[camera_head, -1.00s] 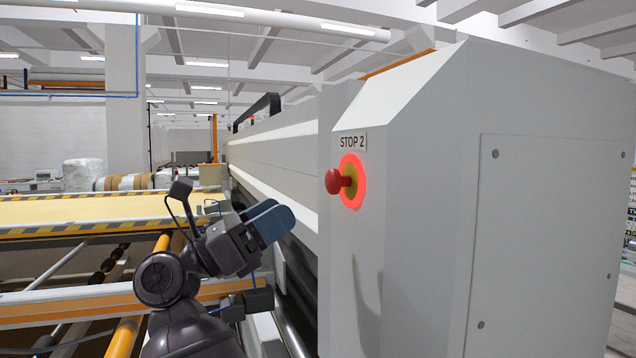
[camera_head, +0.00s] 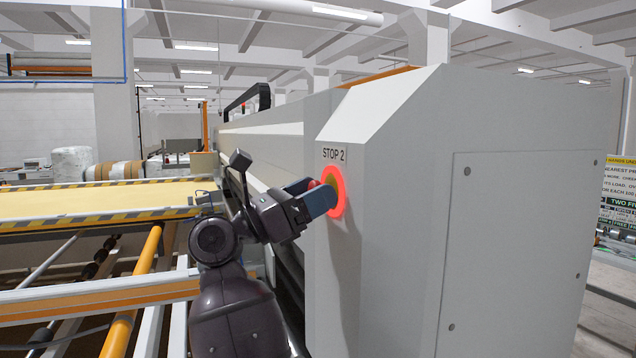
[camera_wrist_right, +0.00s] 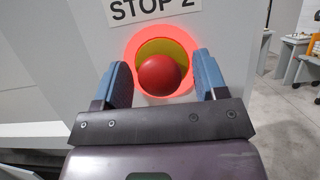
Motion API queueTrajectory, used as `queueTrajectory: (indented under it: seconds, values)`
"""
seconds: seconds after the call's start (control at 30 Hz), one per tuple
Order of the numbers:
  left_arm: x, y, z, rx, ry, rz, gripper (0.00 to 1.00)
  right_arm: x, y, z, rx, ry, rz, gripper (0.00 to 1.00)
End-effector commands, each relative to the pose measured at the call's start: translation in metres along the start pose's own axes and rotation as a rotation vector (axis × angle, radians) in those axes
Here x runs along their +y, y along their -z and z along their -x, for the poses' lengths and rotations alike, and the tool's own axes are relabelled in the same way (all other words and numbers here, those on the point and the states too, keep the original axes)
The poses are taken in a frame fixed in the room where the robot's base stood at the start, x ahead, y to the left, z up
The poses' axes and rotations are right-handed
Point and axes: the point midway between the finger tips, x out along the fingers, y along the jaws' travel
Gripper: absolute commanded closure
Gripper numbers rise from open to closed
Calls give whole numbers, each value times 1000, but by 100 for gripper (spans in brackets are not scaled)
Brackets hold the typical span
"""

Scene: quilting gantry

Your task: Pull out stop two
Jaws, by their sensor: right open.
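Stop two is a red mushroom button with a yellow collar and a glowing red ring (camera_head: 338,190), on the grey machine housing under a "STOP 2" label (camera_head: 333,154). In the head view my right gripper (camera_head: 318,197) is at the button, its blue fingers partly covering it. In the right wrist view the red button head (camera_wrist_right: 159,75) sits between the two open fingers, with a visible gap on each side. I cannot tell how far the fingertips reach past the head. My left gripper is not in view.
The grey machine housing (camera_head: 400,170) fills the right side. A yellow bed with striped edges (camera_head: 90,195) and orange rollers (camera_head: 135,290) lie to the left. A sign board (camera_head: 618,195) stands at far right.

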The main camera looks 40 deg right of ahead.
Motion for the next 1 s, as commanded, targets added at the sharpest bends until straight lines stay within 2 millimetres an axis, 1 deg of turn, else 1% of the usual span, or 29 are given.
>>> queueTrajectory:
  seconds: [0.03, 0.1, 0.37, 0.47, 0.7, 0.73, 0.83, 1.0]
  values:
    - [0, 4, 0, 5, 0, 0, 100, 0, -1, -3, -1, 1, 0, 34]
    - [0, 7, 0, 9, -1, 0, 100, 0, 0, -5, -1, 1, 0, 34]
    - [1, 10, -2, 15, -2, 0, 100, 0, 1, -5, -1, 0, 1, 34]
    - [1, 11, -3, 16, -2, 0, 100, 0, 0, -5, -1, 0, 1, 48]
    - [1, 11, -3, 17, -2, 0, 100, 0, 0, -5, -1, 0, 1, 85]
    - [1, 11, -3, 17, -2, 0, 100, 0, 0, -5, -1, 0, 1, 87]
    - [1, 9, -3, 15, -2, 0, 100, 0, 0, -2, -1, -1, 0, 87]
    - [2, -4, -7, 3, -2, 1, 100, 1, -3, 10, -1, -2, 0, 87]
